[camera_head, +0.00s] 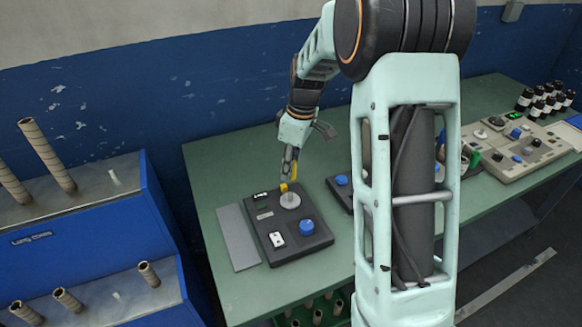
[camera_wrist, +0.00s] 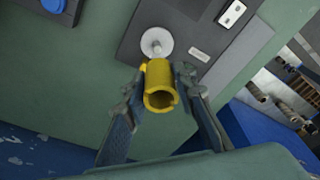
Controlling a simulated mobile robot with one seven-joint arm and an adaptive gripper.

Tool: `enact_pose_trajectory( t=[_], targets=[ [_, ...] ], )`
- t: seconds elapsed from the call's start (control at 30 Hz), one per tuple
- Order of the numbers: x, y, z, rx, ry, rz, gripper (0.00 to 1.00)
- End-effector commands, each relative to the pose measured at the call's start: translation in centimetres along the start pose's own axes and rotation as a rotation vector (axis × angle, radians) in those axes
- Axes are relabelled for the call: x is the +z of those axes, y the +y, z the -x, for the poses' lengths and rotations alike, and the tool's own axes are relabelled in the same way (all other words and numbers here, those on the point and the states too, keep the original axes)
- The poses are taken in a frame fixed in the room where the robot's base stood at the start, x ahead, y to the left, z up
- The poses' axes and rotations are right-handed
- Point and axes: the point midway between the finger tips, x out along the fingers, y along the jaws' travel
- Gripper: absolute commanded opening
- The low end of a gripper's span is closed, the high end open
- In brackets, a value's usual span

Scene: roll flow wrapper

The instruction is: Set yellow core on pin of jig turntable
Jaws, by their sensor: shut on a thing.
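My gripper (camera_wrist: 161,88) is shut on the yellow core (camera_wrist: 160,88), a hollow ring with a notch in its rim. In the head view the core (camera_head: 284,187) is small, just under my gripper (camera_head: 289,165). The jig (camera_head: 265,235) is a dark panel on the green table with a pale round turntable (camera_head: 290,201). In the wrist view the turntable (camera_wrist: 156,43) lies just beyond the core, with a pin (camera_wrist: 157,46) at its middle. The core appears above the turntable's near edge. I cannot tell whether it touches the pin.
The jig has a blue knob (camera_head: 306,227) and a white switch (camera_head: 277,240). A grey plate (camera_head: 238,237) lies left of it. A blue rack (camera_head: 95,235) with brown tubes stands at the left. A control panel (camera_head: 525,145) and dark bottles (camera_head: 545,98) are at the right.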

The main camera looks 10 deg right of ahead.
Motion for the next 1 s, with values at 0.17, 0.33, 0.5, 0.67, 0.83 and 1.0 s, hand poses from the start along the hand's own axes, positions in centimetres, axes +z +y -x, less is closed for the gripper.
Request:
enact_pose_trajectory(
  t=[0.17,0.33,0.5,0.67,0.83,1.0],
  targets=[
    [0.1,0.0,-1.0,0.0,0.0,0.0,0.12],
    [0.4,0.0,-2.6,0.0,0.0,0.0,0.12],
    [0.6,0.0,-4.2,0.0,0.0,0.0,0.12],
    [0.7,0.1,-4.9,0.001,0.001,0.0,0.12],
    [0.7,0.1,-4.8,0.001,0.001,0.0,0.12],
    [0.7,0.0,-4.9,0.001,0.001,0.0,0.12]
  ],
)
